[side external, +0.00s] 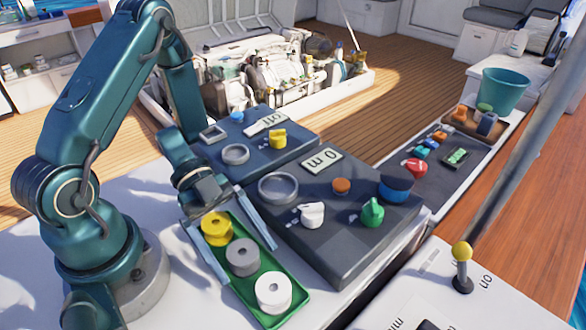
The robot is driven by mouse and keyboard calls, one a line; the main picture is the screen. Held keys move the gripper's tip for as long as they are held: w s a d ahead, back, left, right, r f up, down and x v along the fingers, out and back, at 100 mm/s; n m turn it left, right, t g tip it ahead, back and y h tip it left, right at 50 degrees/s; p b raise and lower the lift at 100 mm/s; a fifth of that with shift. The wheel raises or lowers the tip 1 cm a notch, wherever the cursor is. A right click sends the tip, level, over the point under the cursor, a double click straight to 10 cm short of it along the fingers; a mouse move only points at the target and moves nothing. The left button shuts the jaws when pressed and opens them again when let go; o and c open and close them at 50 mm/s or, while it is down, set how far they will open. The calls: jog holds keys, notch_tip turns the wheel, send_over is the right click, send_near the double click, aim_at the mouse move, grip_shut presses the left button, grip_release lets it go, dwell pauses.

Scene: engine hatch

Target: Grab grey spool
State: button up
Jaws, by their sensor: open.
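The grey spool (243,257) stands in the middle of a green tray (293,313), between a yellow spool (216,228) and a white spool (273,291). My gripper (243,267) is open, with its two long pale fingers spread wide to either side of the tray. The left finger reaches down along the tray's left edge and the right finger lies along its right side. The fingers look apart from the grey spool. How high the fingertips are above the tray I cannot tell.
A dark control panel (345,250) with knobs and a ring stands right of the tray. A smaller panel (265,158) lies behind it. A yellow-topped lever (462,255) rises at the right. White bench surface (180,300) is clear left of the tray.

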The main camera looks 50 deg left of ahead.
jog(key=shift+d+f, duration=0.2)
jog(key=shift+d, duration=0.05)
jog(key=c, duration=1.4)
jog(key=shift+r, duration=0.1)
jog(key=shift+c, duration=0.2)
